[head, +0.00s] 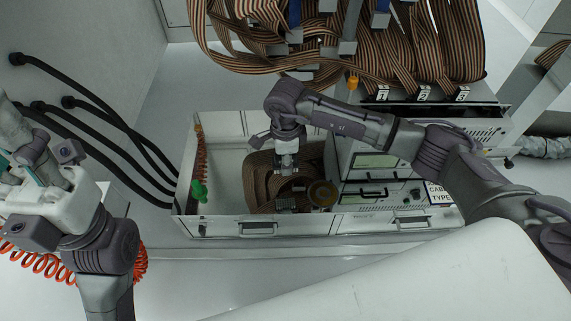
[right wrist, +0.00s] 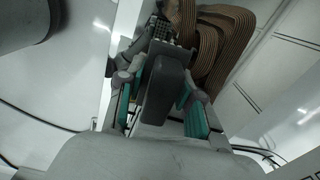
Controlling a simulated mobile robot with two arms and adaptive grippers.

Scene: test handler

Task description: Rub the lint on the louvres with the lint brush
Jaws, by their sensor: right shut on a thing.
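My right gripper (head: 287,165) hangs fingers-down over the open bin in the middle of the head view. In the right wrist view its teal-padded fingers (right wrist: 163,108) are shut on a dark rounded block (right wrist: 167,88), which I take for the lint brush. The brush's working face is hidden. No lint can be made out. My left gripper (head: 42,160) is at the left edge, away from the bin; its jaws are unclear.
The white bin (head: 225,223) holds coiled striped ribbon cable (head: 258,182), an amber round part (head: 322,193) and a green-ended red coil (head: 199,190). Instrument panels (head: 378,190) stand right of it. Black hoses (head: 110,110) run at left; ribbon cables (head: 430,50) hang behind.

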